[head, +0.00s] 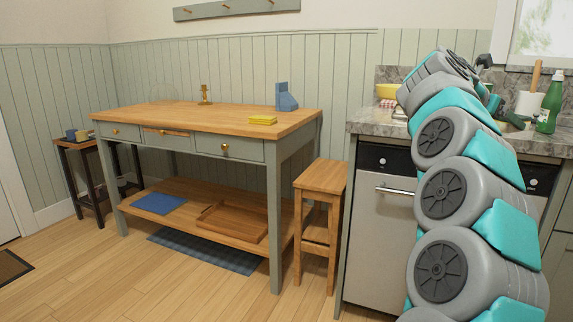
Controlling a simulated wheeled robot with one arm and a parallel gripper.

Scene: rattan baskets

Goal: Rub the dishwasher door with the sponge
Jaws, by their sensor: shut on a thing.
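The dishwasher door (385,235) is a steel front with a bar handle and a black control strip, under the counter at the right. It looks closed; my arm covers its right part. My gripper (494,100) is small and mostly hidden behind my arm, above the counter near the sink, higher than the door and apart from it. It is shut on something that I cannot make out. I see no sponge that I can name for sure; a flat yellow item (262,120) lies on the wooden table.
The wooden table (190,115) holds a blue block-like item (286,97). A wooden stool (320,185) stands between table and dishwasher. The grey counter (375,122) bears a yellow bowl (388,91) and a green bottle (550,104). Floor in front is clear.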

